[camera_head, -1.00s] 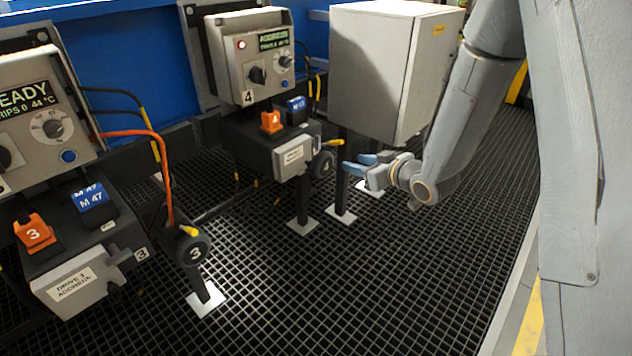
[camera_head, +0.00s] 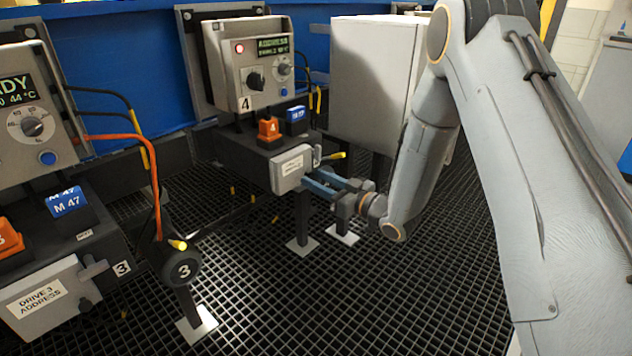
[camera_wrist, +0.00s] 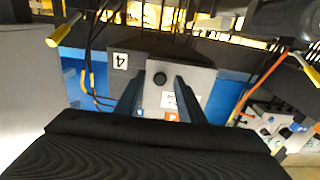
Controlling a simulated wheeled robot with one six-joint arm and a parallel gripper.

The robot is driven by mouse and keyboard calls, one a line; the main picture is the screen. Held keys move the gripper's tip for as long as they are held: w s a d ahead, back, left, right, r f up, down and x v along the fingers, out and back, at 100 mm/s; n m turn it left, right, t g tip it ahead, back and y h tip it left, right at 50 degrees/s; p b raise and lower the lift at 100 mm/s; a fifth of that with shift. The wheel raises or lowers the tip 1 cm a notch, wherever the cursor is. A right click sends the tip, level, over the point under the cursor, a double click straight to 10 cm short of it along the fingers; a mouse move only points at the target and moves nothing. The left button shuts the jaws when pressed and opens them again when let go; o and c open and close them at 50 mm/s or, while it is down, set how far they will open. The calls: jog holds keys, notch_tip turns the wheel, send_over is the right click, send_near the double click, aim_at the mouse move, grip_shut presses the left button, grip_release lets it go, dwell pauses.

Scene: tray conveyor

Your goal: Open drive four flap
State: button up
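Drive four's flap (camera_head: 290,181) is a light grey labelled cover on the front of the dark box under the panel marked 4 (camera_head: 226,66). It looks shut. My gripper (camera_head: 309,184) has its blue fingers at the flap's right side. In the wrist view the grey flap (camera_wrist: 196,81) shows upside down between and beyond the fingers, with a round black knob (camera_wrist: 160,79) on it. My gripper (camera_wrist: 155,88) is open there, one finger on each side of the knob. I cannot tell whether the fingers touch it.
An orange block marked 4 (camera_head: 268,131) and a blue block (camera_head: 297,119) sit on top of the box. A yellow-tipped lever (camera_head: 334,156) sticks out just above my fingers. A grey cabinet (camera_head: 372,75) stands behind at right. Drive three's flap (camera_head: 45,312) is at lower left.

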jog(key=shift+w+a, duration=0.3)
jog(key=shift+a, duration=0.05)
grip_shut()
jog(key=shift+d, duration=0.1)
